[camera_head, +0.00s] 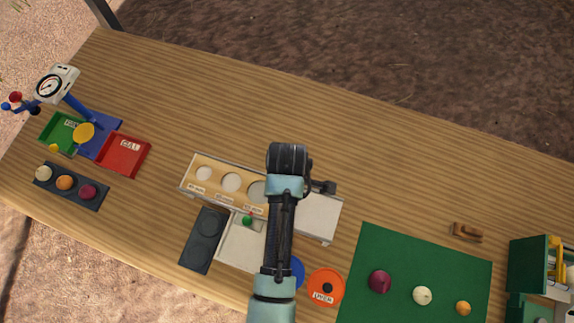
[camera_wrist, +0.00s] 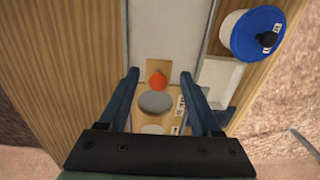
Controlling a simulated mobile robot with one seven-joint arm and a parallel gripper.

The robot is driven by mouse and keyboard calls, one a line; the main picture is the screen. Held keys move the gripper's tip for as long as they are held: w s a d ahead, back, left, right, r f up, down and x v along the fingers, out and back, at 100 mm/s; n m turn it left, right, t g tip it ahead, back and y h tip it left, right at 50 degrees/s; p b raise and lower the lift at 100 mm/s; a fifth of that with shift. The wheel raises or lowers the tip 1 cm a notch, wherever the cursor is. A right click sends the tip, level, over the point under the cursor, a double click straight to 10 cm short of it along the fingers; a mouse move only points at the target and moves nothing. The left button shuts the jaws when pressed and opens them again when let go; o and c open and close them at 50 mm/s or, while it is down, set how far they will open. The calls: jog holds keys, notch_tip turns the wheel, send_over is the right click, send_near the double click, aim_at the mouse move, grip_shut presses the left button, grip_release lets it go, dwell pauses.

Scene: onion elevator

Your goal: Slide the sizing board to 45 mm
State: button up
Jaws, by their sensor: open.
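The sizing board (camera_head: 217,179) is a tan strip with several round holes in a pale frame at the middle of the table. Small labels run along its front edge, too small to read surely. My arm hides its right part in the head view. In the wrist view, an orange-red knob (camera_wrist: 157,79) stands on a tan part of the board, beside a grey round hole (camera_wrist: 155,103). My gripper (camera_wrist: 158,74) is open, one finger on each side of the knob, apart from it. Its height above the knob is unclear.
A pale plate (camera_head: 318,214) lies right of my arm. Blue and orange round containers (camera_head: 326,288) stand near my arm. The table behind the board is clear.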

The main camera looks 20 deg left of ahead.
aim_at(315, 211)
jog(key=shift+w+f, duration=0.1)
jog(key=shift+f, duration=1.5)
grip_shut()
jog(key=shift+d+p, duration=0.85)
jog(key=shift+d, duration=2.85)
jog(key=d, duration=0.8)
jog(key=shift+s+d, duration=0.3)
jog(key=shift+d, duration=0.1)
jog(key=shift+o, duration=1.6)
grip_release()
jog(key=shift+r, duration=0.1)
